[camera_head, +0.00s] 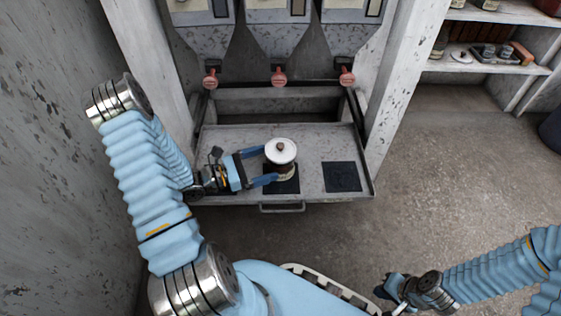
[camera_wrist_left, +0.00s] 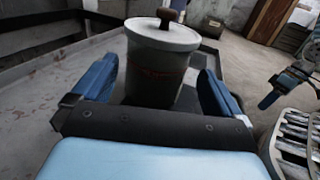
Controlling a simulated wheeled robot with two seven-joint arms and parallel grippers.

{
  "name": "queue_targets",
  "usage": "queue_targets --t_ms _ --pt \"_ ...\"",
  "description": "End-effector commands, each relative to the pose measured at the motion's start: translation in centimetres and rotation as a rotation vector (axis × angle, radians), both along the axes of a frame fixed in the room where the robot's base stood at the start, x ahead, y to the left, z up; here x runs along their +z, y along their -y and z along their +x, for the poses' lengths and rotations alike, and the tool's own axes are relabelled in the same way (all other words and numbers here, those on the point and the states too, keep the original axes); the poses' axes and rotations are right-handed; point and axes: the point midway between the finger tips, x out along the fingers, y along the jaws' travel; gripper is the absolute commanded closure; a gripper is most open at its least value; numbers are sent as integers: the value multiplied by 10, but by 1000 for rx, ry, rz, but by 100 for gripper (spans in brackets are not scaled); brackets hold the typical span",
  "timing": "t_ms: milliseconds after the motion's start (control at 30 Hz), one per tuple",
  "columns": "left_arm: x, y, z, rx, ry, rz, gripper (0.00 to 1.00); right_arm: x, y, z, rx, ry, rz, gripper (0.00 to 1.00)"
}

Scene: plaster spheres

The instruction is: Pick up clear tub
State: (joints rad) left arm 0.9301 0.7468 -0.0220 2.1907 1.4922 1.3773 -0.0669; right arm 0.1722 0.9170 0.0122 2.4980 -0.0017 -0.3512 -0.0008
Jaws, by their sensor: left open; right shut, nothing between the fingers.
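The tub (camera_head: 281,152) stands upright on the grey tray shelf (camera_head: 233,139), with a white lid and a small brown knob. It is over the left dark square pad. My left gripper (camera_head: 267,166) is open, with one blue finger on each side of the tub. In the left wrist view the tub (camera_wrist_left: 158,62) looks grey and sits between the two open blue fingers (camera_wrist_left: 158,88). Whether the fingers touch it cannot be told. My right gripper (camera_head: 388,291) is at the lower right, away from the shelf, shut and empty.
A second dark pad (camera_head: 342,177) on the right of the shelf is bare. A handle (camera_head: 282,208) runs along the shelf's front edge. Three hoppers with red knobs (camera_head: 278,78) hang above the back. White posts flank the shelf; a shelf unit (camera_head: 484,66) stands at the right.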

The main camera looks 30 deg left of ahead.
Motion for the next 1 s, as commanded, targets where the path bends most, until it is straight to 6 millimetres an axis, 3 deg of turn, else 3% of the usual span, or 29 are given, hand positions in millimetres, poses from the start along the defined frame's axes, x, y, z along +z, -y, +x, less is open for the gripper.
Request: queue_targets --t_ms 400,667,1000 --pt "0 32 42 -2 1 -1 0 -12 0 1 -2 2 0 100" --pt "1 33 44 -1 -1 -1 0 -11 0 1 -2 2 0 100" --pt "1 33 44 -1 0 0 51 -11 0 1 -2 2 0 100"
